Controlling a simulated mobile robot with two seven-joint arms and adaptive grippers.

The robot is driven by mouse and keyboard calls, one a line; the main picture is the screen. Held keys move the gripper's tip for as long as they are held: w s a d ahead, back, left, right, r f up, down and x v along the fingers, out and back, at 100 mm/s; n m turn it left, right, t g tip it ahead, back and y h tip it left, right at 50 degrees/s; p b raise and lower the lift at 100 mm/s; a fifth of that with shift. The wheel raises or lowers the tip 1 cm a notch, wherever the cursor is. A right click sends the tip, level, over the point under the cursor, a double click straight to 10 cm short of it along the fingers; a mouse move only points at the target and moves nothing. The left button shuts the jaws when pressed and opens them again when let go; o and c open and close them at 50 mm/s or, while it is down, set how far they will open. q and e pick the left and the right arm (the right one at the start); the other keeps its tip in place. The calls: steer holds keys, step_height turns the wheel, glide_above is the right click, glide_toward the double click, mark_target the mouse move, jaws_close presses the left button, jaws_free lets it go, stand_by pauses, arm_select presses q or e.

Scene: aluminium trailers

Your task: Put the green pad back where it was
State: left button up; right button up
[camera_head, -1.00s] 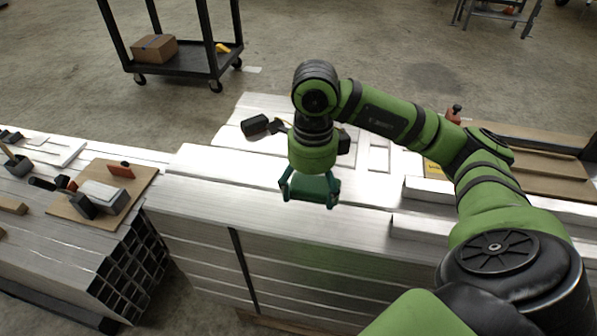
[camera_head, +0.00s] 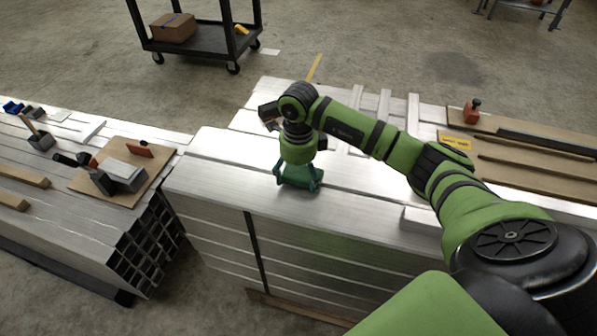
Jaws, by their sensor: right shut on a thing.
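The green pad (camera_head: 300,175) is dark green and sits between the fingers of my right gripper (camera_head: 298,180). My right gripper points down and is shut on the pad, over the near part of the middle aluminium stack (camera_head: 215,170). The pad is at or just above the stack's top; I cannot tell whether it touches. My right arm comes in from the lower right. My left gripper is not in view.
On the left stack, a wooden board (camera_head: 150,165) carries a grey block (camera_head: 122,174) and tools. A red-and-black item (camera_head: 472,110) and brown boards (camera_head: 540,165) lie at the right. A black cart (camera_head: 195,45) with a cardboard box (camera_head: 173,27) stands behind. The middle stack's near top is mostly clear.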

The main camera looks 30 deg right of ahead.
mark_target(299, 176)
steer(key=shift+f, duration=0.2)
steer(key=o, duration=0.9)
steer(key=shift+w+r, duration=0.1)
steer(key=shift+r, duration=0.35)
step_height(299, 176, up, 12)
steer(key=shift+f+b, duration=0.25)
steer(key=shift+b, duration=0.5)
steer(key=shift+f, duration=0.1)
